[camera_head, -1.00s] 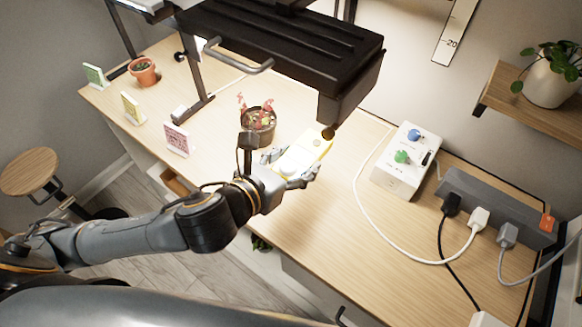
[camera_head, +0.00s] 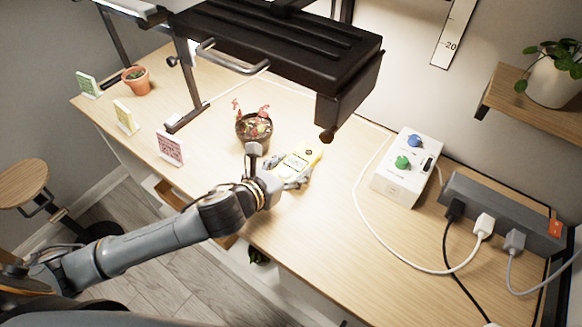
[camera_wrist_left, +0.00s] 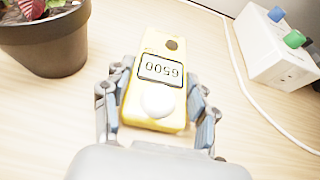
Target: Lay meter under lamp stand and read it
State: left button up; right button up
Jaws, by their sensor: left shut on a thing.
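The yellow meter (camera_head: 306,154) is between the fingers of my left gripper (camera_head: 285,171), which is shut on it. In the left wrist view the meter (camera_wrist_left: 152,42) shows a white dome and a lit display (camera_wrist_left: 161,72). Its digits appear upside down and seem to read 6500. The fingers of my left gripper (camera_wrist_left: 158,108) press on both sides. The meter is at or just above the tabletop; I cannot tell if it touches. The black lamp stand (camera_head: 270,55) spans the back of the table, above and behind the meter. My right gripper is not in view.
A dark pot (camera_head: 254,131) with a reddish plant stands just left of the meter. A white control box (camera_head: 402,180) with blue and green knobs, a grey power strip (camera_head: 500,215) and cables lie at the right. The tabletop (camera_head: 320,235) in front is clear.

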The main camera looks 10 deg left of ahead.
pick_arm(q)
jog(key=shift+f, duration=0.1)
jog(key=o, duration=1.4)
